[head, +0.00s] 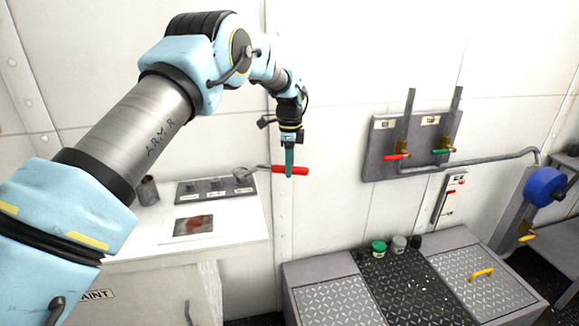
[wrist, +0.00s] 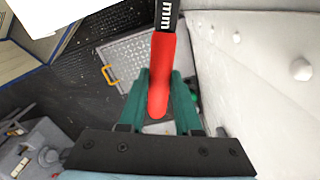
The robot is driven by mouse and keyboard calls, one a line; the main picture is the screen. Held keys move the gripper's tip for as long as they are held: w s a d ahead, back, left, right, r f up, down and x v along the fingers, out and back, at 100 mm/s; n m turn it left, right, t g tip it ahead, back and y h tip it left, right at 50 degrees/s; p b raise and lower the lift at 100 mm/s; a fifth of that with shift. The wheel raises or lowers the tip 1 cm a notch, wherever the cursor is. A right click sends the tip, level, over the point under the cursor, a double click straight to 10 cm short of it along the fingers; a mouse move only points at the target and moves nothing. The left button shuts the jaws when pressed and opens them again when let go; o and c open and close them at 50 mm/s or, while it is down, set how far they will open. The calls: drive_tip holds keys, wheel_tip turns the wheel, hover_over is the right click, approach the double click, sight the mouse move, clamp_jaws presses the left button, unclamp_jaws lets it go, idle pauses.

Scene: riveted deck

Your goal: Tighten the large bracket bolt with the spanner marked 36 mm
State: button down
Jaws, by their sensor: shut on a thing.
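My gripper (head: 289,172) is shut on the red handle of a spanner (head: 297,171), which it holds roughly level above the deck. The spanner's grey shaft points left, and its end overlaps the right end of a grey strip (head: 215,198) on the white bench. Several round, bolt-like pieces stand on that strip; the rightmost (head: 241,174) is at the spanner's end. I cannot tell whether they touch. In the wrist view the red handle (wrist: 161,75) lies between the green fingers, and "mm" shows on its dark shaft; the number is out of view.
The white bench (head: 140,265) bears a dark cup (head: 148,190) and a stained picture plate (head: 193,227). A wall panel (head: 375,150) with red and green levers is at the right. Low lockers (head: 330,300) carry several jars. The white wall is close behind my gripper.

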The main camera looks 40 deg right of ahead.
drive_tip(key=shift+f+b, duration=0.6)
drive_tip(key=shift+f, duration=0.65)
idle(0.8)
drive_tip(key=shift+s+a, duration=0.2)
drive_tip(key=shift+a, duration=0.1)
idle(0.3)
drive_tip(key=s+a+m, duration=0.3)
drive_tip(key=a+m, duration=0.5)
drive_tip(key=a, duration=0.2)
drive_tip(key=shift+s+a+m, duration=0.25)
drive_tip(key=shift+m, duration=0.15)
idle(2.6)
drive_tip(key=shift+a+p, duration=0.2)
drive_tip(key=shift+p, duration=0.1)
drive_tip(key=shift+d+p, duration=0.35)
drive_tip(key=shift+d, duration=0.05)
idle(0.7)
